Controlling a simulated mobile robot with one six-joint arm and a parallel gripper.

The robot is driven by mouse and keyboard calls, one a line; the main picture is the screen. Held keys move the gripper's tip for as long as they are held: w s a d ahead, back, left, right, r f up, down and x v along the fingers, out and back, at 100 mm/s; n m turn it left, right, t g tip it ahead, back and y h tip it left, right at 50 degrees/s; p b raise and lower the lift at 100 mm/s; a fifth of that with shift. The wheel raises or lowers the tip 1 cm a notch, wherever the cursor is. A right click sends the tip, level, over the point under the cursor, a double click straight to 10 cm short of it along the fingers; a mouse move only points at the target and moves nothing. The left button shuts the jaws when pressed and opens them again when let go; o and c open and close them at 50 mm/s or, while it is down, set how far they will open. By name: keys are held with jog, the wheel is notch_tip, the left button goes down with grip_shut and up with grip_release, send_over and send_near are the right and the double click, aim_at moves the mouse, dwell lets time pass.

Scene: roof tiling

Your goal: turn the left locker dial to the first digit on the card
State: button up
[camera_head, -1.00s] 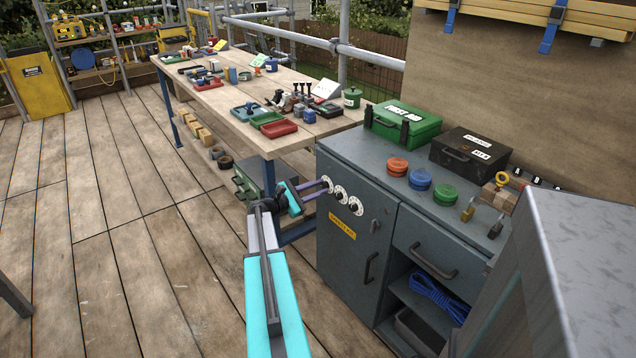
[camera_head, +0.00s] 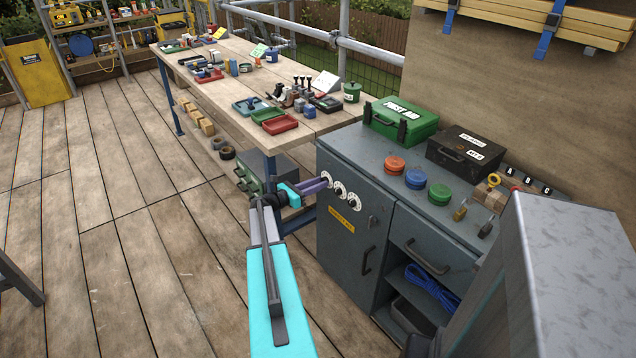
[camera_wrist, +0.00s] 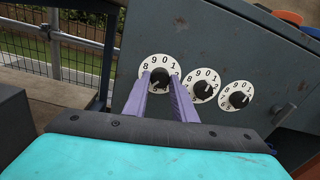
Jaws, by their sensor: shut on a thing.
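The left dial (camera_wrist: 148,66) is a white disc with black digits and a dark knob, on the upper front of the grey locker (camera_head: 340,262). Digits 8, 9, 0 and 1 show across its top; the lower part is hidden by my fingers. My gripper (camera_wrist: 161,80) has its two purple fingers on either side of this knob and is shut on it. In the head view my gripper (camera_head: 325,181) reaches the dial from the left. The middle dial (camera_wrist: 206,76) and right dial (camera_wrist: 236,88) are untouched. I cannot tell which card carries the digits.
A yellow label (camera_head: 341,220) and a door handle (camera_head: 367,260) are below the dials. A workbench (camera_head: 230,105) with trays and a white card (camera_head: 325,83) stands behind. Red (camera_head: 394,164), blue (camera_head: 415,178) and green (camera_head: 440,193) round pieces sit on the locker top.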

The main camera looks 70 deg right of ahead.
jog(key=shift+s+f, duration=0.15)
jog(key=o, duration=1)
jog(key=shift+o, duration=0.2)
jog(key=shift+a, duration=0.1)
jog(key=b+v, duration=0.1)
jog(key=v, duration=1.2)
jog(key=shift+w+a+b, duration=0.25)
jog(key=shift+w+b, duration=0.1)
